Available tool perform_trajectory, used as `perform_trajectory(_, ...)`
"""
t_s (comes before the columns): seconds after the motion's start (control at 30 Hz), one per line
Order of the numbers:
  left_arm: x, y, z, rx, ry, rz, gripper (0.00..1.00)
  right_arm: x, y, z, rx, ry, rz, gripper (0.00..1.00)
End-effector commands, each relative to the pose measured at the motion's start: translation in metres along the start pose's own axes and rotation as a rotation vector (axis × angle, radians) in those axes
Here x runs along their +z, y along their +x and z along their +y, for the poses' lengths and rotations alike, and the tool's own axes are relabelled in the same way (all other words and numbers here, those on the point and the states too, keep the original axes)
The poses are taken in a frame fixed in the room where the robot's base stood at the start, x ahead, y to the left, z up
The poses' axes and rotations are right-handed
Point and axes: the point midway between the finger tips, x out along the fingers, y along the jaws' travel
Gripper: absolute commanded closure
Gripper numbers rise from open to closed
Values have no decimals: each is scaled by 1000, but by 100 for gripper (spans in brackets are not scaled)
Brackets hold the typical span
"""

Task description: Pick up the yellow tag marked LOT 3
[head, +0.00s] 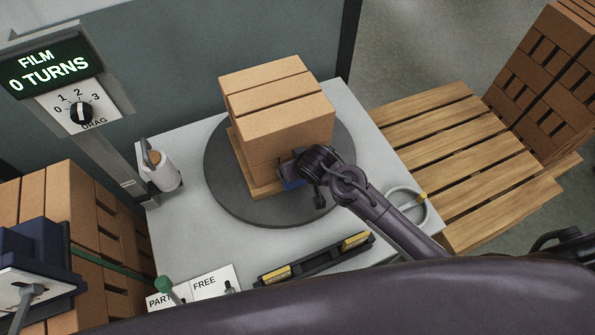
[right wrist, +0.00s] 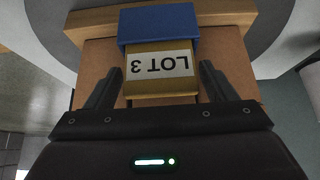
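The yellow tag (right wrist: 160,66) has a white label reading LOT 3, upside down in the right wrist view. A blue block (right wrist: 158,25) adjoins its far end, against the boxes' side; a bit of blue (head: 292,185) shows in the head view. My right gripper (right wrist: 162,70) is open, with one finger on each side of the tag and a small gap at each side. In the head view, my right gripper (head: 303,168) is at the lower front of the stacked boxes (head: 285,110) and hides the tag. My left gripper is not in view.
The boxes stand on a small pallet on a dark round turntable (head: 230,185). A black rack (head: 315,260) with yellow pieces lies in front. A wooden pallet (head: 450,145) lies beyond.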

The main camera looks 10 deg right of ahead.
Motion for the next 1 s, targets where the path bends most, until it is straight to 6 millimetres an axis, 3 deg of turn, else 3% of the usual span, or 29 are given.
perform_trajectory(0.03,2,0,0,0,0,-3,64,0,0,0,0,0,0,29)
perform_trajectory(0.27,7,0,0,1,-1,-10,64,0,0,0,0,0,0,59)
perform_trajectory(0.67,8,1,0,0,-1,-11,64,-4,-6,-1,-2,0,1,60)
perform_trajectory(1.0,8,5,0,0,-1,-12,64,-33,-50,-1,-3,2,4,60)
